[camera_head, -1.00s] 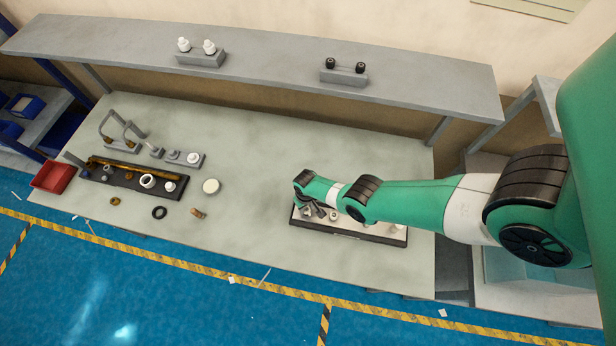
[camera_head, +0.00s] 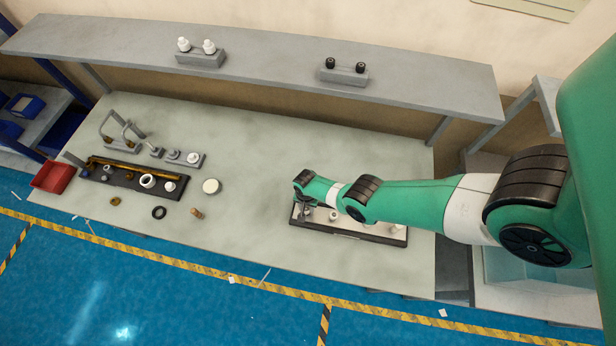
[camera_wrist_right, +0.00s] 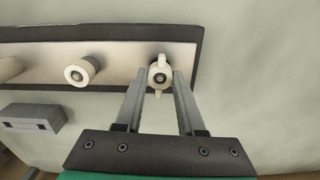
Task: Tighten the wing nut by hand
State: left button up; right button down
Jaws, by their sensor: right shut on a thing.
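The wing nut (camera_wrist_right: 160,77) is off-white, with a wing pointing up and one pointing down in the right wrist view. It sits around a dark-centred stud at one end of a dark-rimmed tray (camera_wrist_right: 90,34) with a pale inside. My right gripper (camera_wrist_right: 162,80) is shut on the wing nut, one finger on each side. In the head view the right gripper (camera_head: 306,204) is over the left end of the tray (camera_head: 350,236), and my arm hides the wing nut there. My left gripper is not in view.
A second off-white round fitting (camera_wrist_right: 82,72) stands beside the wing nut on the tray. A grey block (camera_wrist_right: 32,118) lies outside it. A dark tray with parts (camera_head: 115,179) and a red bin (camera_head: 54,177) are at the left. The table's middle (camera_head: 255,165) is clear.

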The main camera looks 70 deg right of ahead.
jog(key=c, duration=0.8)
grip_release()
jog(key=shift+c, duration=0.2)
notch_tip(320, 180, up, 4)
jog(key=p, duration=0.3)
jog(key=shift+f+p, duration=0.15)
jog(key=shift+p, duration=0.2)
jog(key=shift+f, duration=0.1)
jog(key=o, duration=0.6)
jog(key=shift+c, duration=0.2)
jog(key=shift+o, duration=0.2)
